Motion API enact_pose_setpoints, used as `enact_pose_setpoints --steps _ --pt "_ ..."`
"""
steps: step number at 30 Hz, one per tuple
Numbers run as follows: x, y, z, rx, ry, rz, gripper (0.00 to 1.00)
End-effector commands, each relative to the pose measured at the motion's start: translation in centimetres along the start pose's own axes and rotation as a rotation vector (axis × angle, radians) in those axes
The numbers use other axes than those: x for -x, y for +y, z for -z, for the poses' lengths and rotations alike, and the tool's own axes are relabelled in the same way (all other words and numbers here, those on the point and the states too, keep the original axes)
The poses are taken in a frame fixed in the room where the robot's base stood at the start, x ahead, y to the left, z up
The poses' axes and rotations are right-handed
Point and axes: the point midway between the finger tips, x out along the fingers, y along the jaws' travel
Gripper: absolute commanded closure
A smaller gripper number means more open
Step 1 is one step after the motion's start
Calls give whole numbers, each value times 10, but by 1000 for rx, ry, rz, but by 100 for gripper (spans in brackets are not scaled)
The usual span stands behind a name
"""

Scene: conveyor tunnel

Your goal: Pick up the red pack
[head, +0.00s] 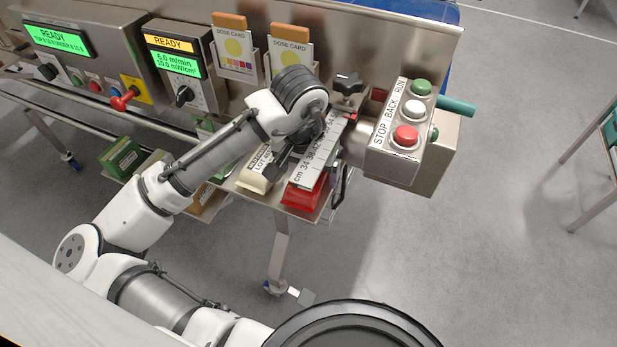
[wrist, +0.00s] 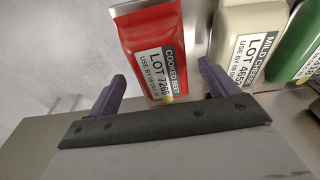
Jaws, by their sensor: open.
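The red pack (head: 303,195) lies at the near end of the steel table in the head view, partly covered by a ruler plate. In the wrist view the red pack (wrist: 150,40) stands ahead with its "COOKED BEET, LOT 7265" label toward me. My gripper (wrist: 163,72) is open, with one purple finger to the left and one to the right of the pack's lower end. I see no finger clearly touching it. In the head view my wrist hides most of the gripper.
A cream pack (wrist: 245,40) stands close to the right of the red pack, with a green pack (wrist: 298,45) beyond it. The ruler plate (head: 318,160) overhangs the red pack in the head view. A button box (head: 405,140) stands at the table's right. Left of the red pack is open.

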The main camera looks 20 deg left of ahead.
Motion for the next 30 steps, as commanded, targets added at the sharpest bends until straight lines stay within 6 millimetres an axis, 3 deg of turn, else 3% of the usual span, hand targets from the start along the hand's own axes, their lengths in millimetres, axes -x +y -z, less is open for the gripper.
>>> enact_pose_setpoints --steps 6,15,30 --pt "-26 -1 0 0 -3 0 15" --pt "-32 -1 0 0 0 0 15" --pt "-32 -1 0 0 0 0 76"
